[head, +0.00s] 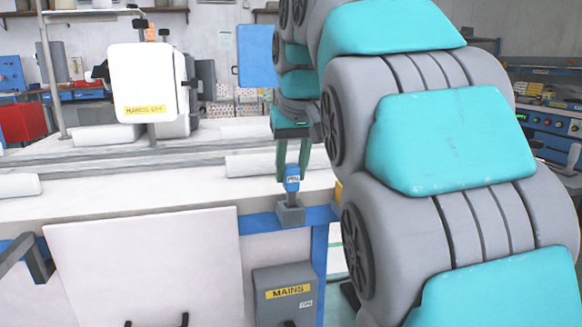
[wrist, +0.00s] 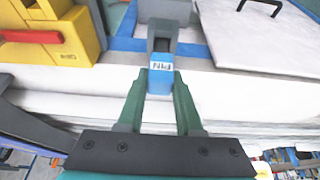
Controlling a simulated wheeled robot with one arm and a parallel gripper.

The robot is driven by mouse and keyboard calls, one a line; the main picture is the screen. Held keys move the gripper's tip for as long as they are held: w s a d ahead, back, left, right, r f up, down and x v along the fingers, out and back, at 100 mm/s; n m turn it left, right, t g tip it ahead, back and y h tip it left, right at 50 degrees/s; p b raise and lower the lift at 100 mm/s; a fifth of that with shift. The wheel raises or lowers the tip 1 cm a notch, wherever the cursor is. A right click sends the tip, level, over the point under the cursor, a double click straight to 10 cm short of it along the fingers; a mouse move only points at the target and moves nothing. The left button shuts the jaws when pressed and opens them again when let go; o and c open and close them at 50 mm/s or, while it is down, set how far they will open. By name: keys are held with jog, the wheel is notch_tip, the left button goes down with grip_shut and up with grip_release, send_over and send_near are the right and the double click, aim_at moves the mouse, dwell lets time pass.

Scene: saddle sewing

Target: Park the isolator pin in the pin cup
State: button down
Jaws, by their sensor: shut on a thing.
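The isolator pin has a blue body with a white PIN label (head: 292,181) and shows in the wrist view (wrist: 160,80) with a dark grey shank pointing away from the fingers. My gripper (head: 293,165) points down with its green fingers shut on the blue body; they also show in the wrist view (wrist: 160,88). The grey pin cup (head: 290,214) sits at the blue front edge of the bench, directly below the pin. It also shows at the top of the wrist view (wrist: 165,9). The pin looks upright. I cannot tell whether its shank tip is inside the cup.
A grey MAINS box (head: 285,295) is below the cup, beside a white panel (head: 145,265). A yellow block with a red handle (wrist: 55,38) is near the cup in the wrist view. White rolls (head: 262,164) lie on the bench behind.

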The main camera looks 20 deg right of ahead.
jog(key=shift+f, duration=0.55)
jog(key=c, duration=0.5)
grip_release()
jog(key=shift+r, duration=0.1)
jog(key=shift+v, duration=2.15)
jog(key=shift+p+v, duration=0.6)
jog(key=shift+v, duration=0.6)
jog(key=shift+s+r+p, duration=0.25)
jog(key=shift+r+p, duration=0.2)
